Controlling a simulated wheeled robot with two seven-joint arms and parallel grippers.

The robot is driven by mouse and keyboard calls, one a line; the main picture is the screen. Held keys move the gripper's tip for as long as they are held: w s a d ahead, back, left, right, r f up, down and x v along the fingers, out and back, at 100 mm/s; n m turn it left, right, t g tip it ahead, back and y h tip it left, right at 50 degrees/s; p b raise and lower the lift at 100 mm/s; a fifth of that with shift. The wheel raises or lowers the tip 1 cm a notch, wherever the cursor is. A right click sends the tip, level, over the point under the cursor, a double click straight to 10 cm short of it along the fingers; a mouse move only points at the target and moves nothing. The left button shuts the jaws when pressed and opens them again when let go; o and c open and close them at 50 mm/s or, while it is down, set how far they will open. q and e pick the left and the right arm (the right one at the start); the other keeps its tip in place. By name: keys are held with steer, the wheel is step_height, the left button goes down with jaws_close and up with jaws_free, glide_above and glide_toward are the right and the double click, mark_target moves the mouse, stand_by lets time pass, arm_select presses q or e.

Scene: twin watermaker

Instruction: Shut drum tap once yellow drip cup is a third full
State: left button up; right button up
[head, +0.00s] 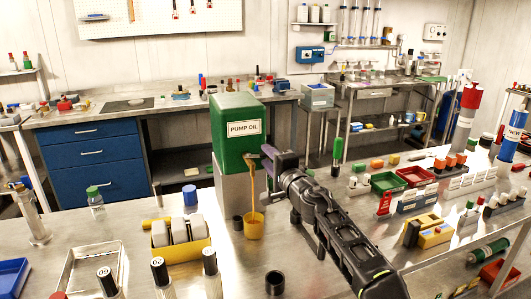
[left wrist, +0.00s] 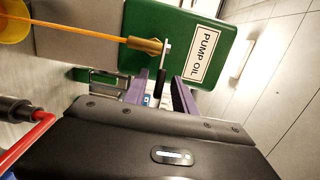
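The green drum (head: 238,130) labelled PUMP OIL stands on a grey block. Its brass tap (left wrist: 145,45) has a lever with a black handle (left wrist: 159,82). An amber stream runs from the tap down to the yellow drip cup (head: 253,228), which also shows at the corner of the left wrist view (left wrist: 12,22). The cup's fill level cannot be made out. My left gripper (head: 272,163) is at the tap; in the left wrist view its purple fingers (left wrist: 160,92) are apart, with the black handle between them and gaps on both sides. My right gripper is not in view.
A small dark cup (head: 237,222) stands left of the drip cup and a black cylinder (head: 275,283) nearer the front. A yellow rack (head: 181,246), a blue-capped bottle (head: 190,197) and several numbered bottles stand to the left. The right bench holds trays and racks.

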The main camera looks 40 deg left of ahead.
arm_select(q)
steer(key=shift+x, duration=1.05)
steer(key=shift+c, duration=0.3)
jaws_close()
stand_by(0.3)
